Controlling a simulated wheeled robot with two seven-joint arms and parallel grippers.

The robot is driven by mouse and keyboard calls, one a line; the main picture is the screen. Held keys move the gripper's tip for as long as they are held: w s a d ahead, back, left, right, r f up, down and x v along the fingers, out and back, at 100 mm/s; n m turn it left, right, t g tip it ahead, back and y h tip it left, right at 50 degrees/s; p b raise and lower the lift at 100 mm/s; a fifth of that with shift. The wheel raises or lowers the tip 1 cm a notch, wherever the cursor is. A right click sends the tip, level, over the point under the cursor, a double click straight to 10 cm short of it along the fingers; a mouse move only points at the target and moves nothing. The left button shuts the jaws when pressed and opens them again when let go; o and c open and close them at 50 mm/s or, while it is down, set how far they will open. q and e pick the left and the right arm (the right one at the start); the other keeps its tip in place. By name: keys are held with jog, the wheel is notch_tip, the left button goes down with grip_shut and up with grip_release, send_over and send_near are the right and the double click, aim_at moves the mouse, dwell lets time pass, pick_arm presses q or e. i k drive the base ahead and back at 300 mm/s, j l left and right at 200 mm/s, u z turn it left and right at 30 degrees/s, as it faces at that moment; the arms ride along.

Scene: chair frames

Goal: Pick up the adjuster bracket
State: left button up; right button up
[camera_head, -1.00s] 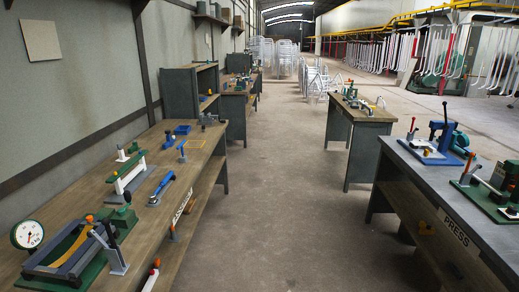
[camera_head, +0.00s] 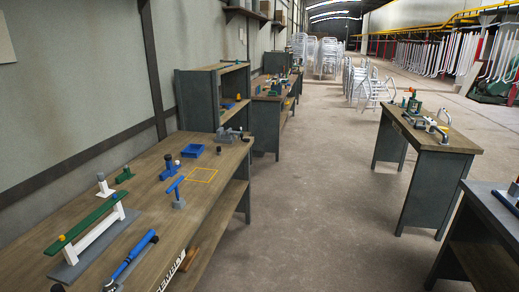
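I cannot tell for certain which thing is the adjuster bracket. A grey metal piece (camera_head: 229,135) lies at the far end of the left workbench (camera_head: 160,222), but it is too small to identify. Neither of my grippers is in view.
A green beam fixture (camera_head: 88,222) and a blue-handled tool (camera_head: 132,260) lie on the near left bench. A smaller bench (camera_head: 428,165) with tools stands at right, another dark bench (camera_head: 480,240) nearer. The floor aisle (camera_head: 315,200) between is clear.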

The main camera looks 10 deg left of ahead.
aim_at(170, 171)
jog(key=i+l+u, duration=0.1)
jog(key=i+u, duration=0.35)
jog(key=i+l+u, duration=0.25)
jog(key=i+u, duration=0.2)
jog(key=i+l+u, duration=0.5)
jog(key=k+j, duration=0.05)
jog(key=j, duration=0.05)
